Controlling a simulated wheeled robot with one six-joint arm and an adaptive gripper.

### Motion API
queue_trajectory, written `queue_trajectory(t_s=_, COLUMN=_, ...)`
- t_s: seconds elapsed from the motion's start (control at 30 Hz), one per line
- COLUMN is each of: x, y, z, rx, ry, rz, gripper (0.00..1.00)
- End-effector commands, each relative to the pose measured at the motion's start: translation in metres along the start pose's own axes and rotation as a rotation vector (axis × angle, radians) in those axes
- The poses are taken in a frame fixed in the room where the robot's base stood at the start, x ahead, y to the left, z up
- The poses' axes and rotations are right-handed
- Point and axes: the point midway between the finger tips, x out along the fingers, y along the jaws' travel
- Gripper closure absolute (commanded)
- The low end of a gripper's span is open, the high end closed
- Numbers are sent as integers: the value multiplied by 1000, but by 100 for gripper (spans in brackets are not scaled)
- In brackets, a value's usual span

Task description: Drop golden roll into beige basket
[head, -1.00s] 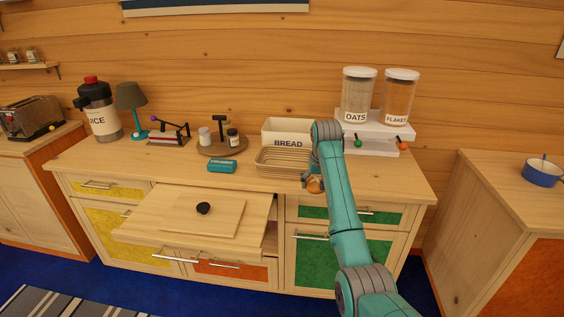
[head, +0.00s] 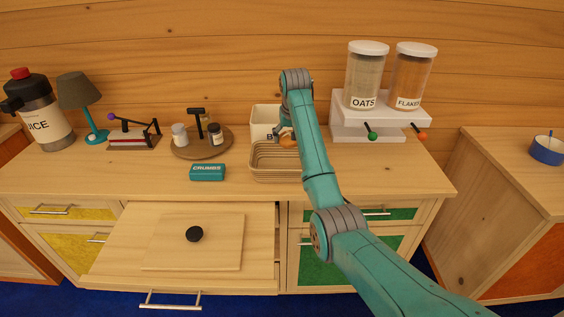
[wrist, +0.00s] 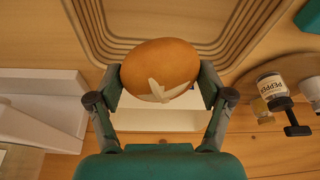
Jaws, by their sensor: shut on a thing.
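The golden roll (head: 288,141) is held by my gripper (head: 285,132) over the back right part of the beige basket (head: 265,176) on the counter, partly hidden by my arm. In the wrist view the golden roll (wrist: 160,68) is an orange-brown oval with a pale mark, pinched between the two fingers of my gripper (wrist: 160,80). The basket (wrist: 95,32) fills the upper middle of the wrist view, with its stepped rim around and behind the roll. How high the roll is above the basket is hard to tell.
A white BREAD bin (head: 263,118) stands just behind the basket. A white shelf with OATS (head: 365,75) and FLAKES jars is at right. A teal CRUMBS box (head: 207,172) and a round tray with shakers (head: 181,150) are at left. A drawer (head: 258,270) is open below.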

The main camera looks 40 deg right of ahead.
Motion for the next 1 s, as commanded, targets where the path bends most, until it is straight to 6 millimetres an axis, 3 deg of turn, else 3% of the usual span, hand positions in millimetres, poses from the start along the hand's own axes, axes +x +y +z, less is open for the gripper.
queue_trajectory(t_s=0.5, x=47, y=0, z=15, rx=0, ry=-1, rz=0, gripper=55)
queue_trajectory(t_s=0.83, x=52, y=0, z=16, rx=0, ry=0, rz=0, gripper=55)
queue_trajectory(t_s=0.87, x=52, y=0, z=16, rx=0, ry=0, rz=0, gripper=18)
queue_trajectory(t_s=0.93, x=52, y=0, z=16, rx=0, ry=0, rz=0, gripper=1)
queue_trajectory(t_s=1.0, x=51, y=0, z=16, rx=0, ry=0, rz=0, gripper=0)
